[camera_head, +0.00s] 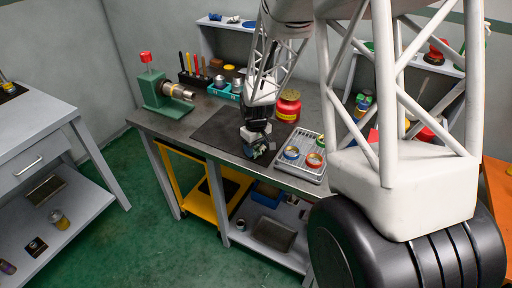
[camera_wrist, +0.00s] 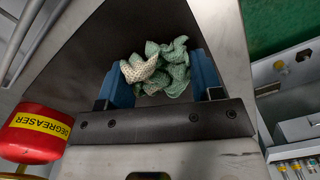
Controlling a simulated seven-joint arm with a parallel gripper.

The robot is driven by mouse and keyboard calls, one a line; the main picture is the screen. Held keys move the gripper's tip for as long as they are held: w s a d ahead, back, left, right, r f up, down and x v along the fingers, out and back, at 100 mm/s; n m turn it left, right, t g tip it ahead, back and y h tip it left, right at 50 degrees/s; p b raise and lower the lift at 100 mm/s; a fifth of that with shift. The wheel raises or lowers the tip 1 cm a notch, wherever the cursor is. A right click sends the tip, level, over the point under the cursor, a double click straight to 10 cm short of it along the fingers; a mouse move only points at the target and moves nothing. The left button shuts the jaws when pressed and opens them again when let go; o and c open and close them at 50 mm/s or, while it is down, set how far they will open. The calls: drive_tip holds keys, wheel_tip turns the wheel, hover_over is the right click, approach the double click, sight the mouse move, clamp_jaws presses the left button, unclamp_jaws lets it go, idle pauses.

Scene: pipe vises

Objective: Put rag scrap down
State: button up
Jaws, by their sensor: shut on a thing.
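The rag scrap (camera_wrist: 160,68) is a crumpled, pale green and cream cloth, seen in the wrist view between the two blue fingers of my gripper (camera_wrist: 163,80). My gripper is shut on it. In the head view, my gripper (camera_head: 258,150) is low at the front part of the workbench, near the front edge of the dark mat (camera_head: 212,130). The rag shows there only as a small greenish patch (camera_head: 254,154) at the fingertips. I cannot tell whether the rag touches the bench.
A red degreaser can (camera_head: 288,106) stands right of my gripper, also in the wrist view (camera_wrist: 36,133). A wire tray (camera_head: 283,165) with tape rolls lies at the right. A green vise (camera_head: 166,96) stands at the left corner. The mat's left part is clear.

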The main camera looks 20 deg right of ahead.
drive_tip(key=shift+f, duration=0.1)
drive_tip(key=o, duration=0.9)
wheel_tip(320, 180, up, 12)
drive_tip(key=shift+w+r, duration=0.1)
idle(0.9)
